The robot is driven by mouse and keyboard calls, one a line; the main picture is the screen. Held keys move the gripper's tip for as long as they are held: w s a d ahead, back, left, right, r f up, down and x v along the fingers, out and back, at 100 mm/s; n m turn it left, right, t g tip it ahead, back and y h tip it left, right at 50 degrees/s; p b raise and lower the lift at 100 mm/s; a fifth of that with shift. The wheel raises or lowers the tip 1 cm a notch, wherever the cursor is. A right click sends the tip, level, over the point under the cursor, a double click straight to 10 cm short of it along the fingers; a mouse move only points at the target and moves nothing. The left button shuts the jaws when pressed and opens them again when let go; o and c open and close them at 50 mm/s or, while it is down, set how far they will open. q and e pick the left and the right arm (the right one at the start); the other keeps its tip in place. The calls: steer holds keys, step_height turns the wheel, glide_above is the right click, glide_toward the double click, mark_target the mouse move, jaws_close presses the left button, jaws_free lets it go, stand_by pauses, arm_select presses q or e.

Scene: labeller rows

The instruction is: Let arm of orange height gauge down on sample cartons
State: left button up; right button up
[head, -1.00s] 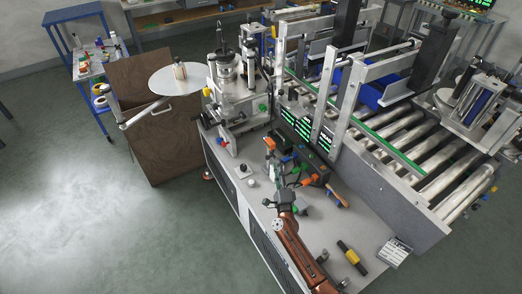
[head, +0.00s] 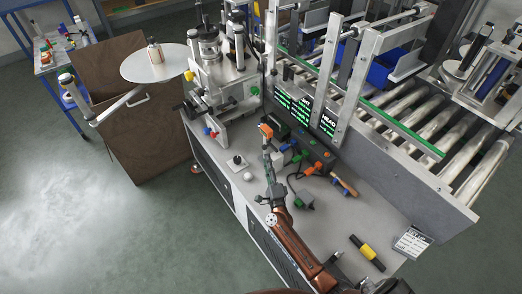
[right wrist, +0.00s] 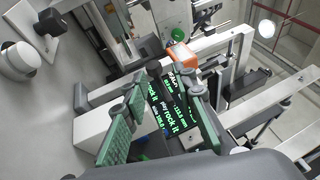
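In the head view an orange block (head: 266,130), which looks like part of the height gauge, stands at the back of the grey bench, beside the dark displays. It also shows in the right wrist view (right wrist: 181,56), beyond my fingertips. My right gripper (head: 267,152) reaches up to just in front of it; whether they touch I cannot tell. In the right wrist view its two green-padded fingers (right wrist: 163,88) are apart with nothing held between them. Displays with green text show behind the gap. The gauge's arm and the sample cartons cannot be made out clearly. My left gripper is out of view.
Dark displays (head: 304,108) and a roller conveyor (head: 440,135) border the bench at the right. The bench front is fairly clear.

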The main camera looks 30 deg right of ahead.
mark_target(264, 149)
steer(key=x, duration=0.4)
steer(key=f+b+x, duration=0.1)
steer(key=x, duration=0.1)
steer(key=shift+w+d, duration=0.1)
steer(key=shift+w, duration=0.25)
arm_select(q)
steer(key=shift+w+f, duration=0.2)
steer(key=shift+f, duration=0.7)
arm_select(e)
steer(key=shift+w+d+r, duration=0.15)
steer(key=shift+w+d, duration=0.05)
steer(key=shift+w, duration=0.3)
steer(key=shift+c, duration=0.5)
steer(key=c, duration=0.4)
